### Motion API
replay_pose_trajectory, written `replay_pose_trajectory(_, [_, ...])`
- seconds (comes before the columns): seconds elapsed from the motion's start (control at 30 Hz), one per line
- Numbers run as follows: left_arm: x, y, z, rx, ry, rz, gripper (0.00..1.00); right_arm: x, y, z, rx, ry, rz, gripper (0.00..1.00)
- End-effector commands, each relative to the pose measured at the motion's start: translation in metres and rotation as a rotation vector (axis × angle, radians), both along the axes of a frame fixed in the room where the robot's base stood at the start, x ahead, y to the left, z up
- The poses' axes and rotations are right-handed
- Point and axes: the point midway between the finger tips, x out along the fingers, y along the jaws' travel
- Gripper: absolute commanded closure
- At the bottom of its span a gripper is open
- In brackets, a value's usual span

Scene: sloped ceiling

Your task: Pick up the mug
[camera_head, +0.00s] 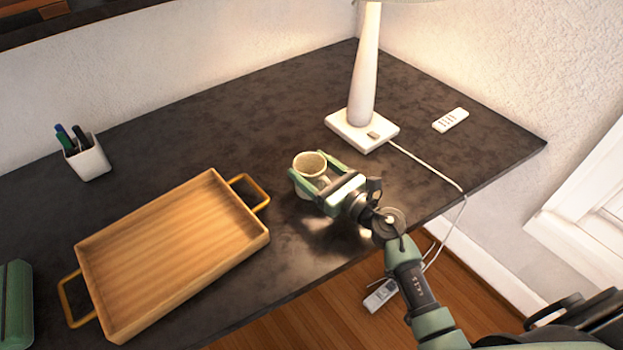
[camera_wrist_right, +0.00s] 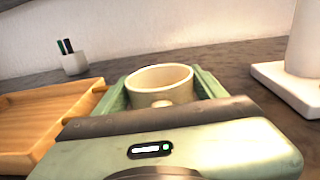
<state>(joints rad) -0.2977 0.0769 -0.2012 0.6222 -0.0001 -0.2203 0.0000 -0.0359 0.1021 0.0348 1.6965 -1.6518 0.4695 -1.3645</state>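A cream mug (camera_head: 309,165) stands upright on the dark desk, left of the lamp. My right gripper (camera_head: 312,168) is at the mug, with its two green fingers on either side of it. In the right wrist view the mug (camera_wrist_right: 160,84) sits between the fingers (camera_wrist_right: 160,88), its rim above them. The fingers are spread; I cannot tell whether they touch the mug's sides. The mug's lower part is hidden behind the gripper body in the wrist view. My left gripper is not clearly in view.
A wooden tray (camera_head: 168,250) with handles lies left of the mug. A white lamp (camera_head: 363,130) stands behind right, its cord running over the desk edge. A pen cup (camera_head: 88,160) is far left, a white remote (camera_head: 451,120) far right. A power strip (camera_head: 381,295) lies on the floor.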

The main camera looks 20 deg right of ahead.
Motion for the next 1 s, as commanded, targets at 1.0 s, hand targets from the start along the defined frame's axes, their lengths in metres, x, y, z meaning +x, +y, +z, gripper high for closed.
replay_pose_trajectory(1.0, [-0.003,0.004,0.059,0.005,0.005,0.000,0.64,0.000,0.000,0.116,0.000,-0.009,0.000,0.86])
